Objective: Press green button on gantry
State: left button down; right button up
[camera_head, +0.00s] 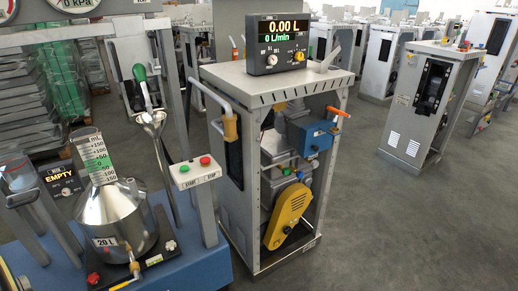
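The green button (184,168) sits on a small white control box (196,174) left of the picture's middle. A red button (205,161) is beside it to the right on the same box. The box is on top of a grey post (204,210) that rises from a blue base (185,262), part of the gantry. Nothing covers the green button. Neither of my grippers shows in the head view.
A steel 20 L can (112,218) stands on the blue base left of the post. An open dispenser cabinet (232,190) with a display (279,44) reading 0.00 L stands right of the box.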

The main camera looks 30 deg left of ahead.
aim_at(183, 168)
jog(key=u, duration=0.05)
jog(key=i, duration=1.25)
jog(key=u, duration=1.25)
jog(key=i, duration=0.5)
jog(key=u, duration=0.35)
